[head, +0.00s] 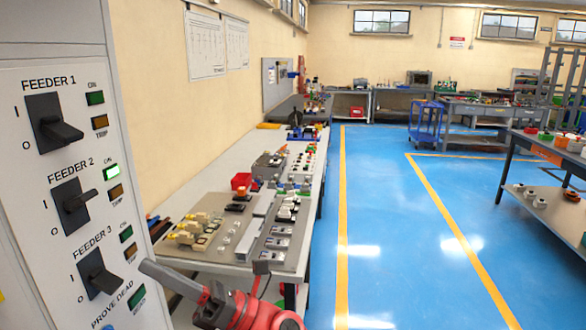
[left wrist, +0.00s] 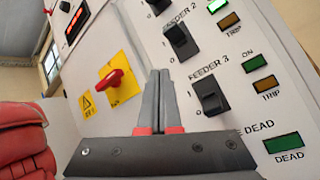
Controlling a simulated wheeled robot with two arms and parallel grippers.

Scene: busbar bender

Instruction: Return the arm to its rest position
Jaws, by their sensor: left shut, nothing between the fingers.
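My left gripper (head: 144,265) comes in at the bottom of the head view, its grey fingers just right of the panel's lower part. In the left wrist view its fingers (left wrist: 160,76) are together and empty in front of the panel. I cannot tell whether they touch it. The grey panel (head: 50,25) carries black switches for feeder 1 (head: 55,125), feeder 2 (head: 73,205) and feeder 3 (head: 98,275). Feeder 2's ON lamp (head: 112,172) is lit bright green; the other ON lamps look dark. My right gripper is not in view.
A red rotary handle (left wrist: 110,82) on a yellow plate is left of my fingers. A long bench (head: 205,200) with electrical parts runs along the wall. A blue cart (head: 426,123) stands farther back. The blue floor (head: 385,215) is clear.

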